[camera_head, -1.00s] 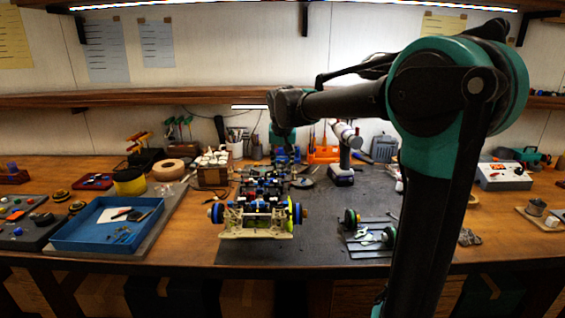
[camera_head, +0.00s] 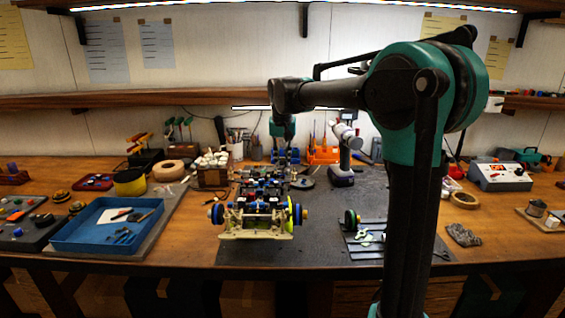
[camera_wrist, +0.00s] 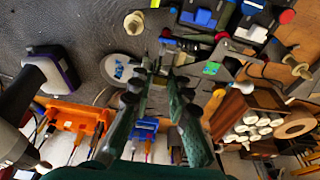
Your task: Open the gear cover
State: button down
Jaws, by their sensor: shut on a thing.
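The racecar chassis (camera_head: 262,215) stands on the dark mat in the middle of the bench, with blue and yellow wheels. My gripper (camera_head: 286,165) reaches down at the chassis's far end. In the wrist view, my gripper (camera_wrist: 160,74) has its two dark fingertips close together at the edge of the chassis, closed on a small part between them. That part is mostly hidden by the fingers, and I cannot tell how far the gear cover is turned. Red, blue and dark chassis parts lie just beyond the fingertips.
A blue tray (camera_head: 85,235) with small tools lies left of the chassis. A cordless drill (camera_head: 342,174) and an orange tool rack (camera_head: 322,155) stand behind, near my gripper. A wooden box of white rolls (camera_wrist: 245,118) is close by.

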aim_at(283, 162)
jog(key=w+g, duration=0.1)
jog(key=r+g, duration=0.1)
jog(key=g, duration=0.1)
jog(key=shift+w+r, duration=0.15)
jog(key=shift+w, duration=0.2)
jog(key=shift+w+r+g, duration=0.2)
jog(key=shift+w+g, duration=0.2)
jog(key=shift+g, duration=0.55)
jog(key=shift+w+r+g, duration=0.15)
jog(key=shift+w+g, duration=0.25)
jog(key=shift+g, duration=0.55)
jog(key=c, duration=1.5)
grip_release()
jog(key=shift+c, duration=0.2)
jog(key=shift+r, duration=0.1)
jog(key=v, duration=1.2)
jog(key=shift+w, duration=0.15)
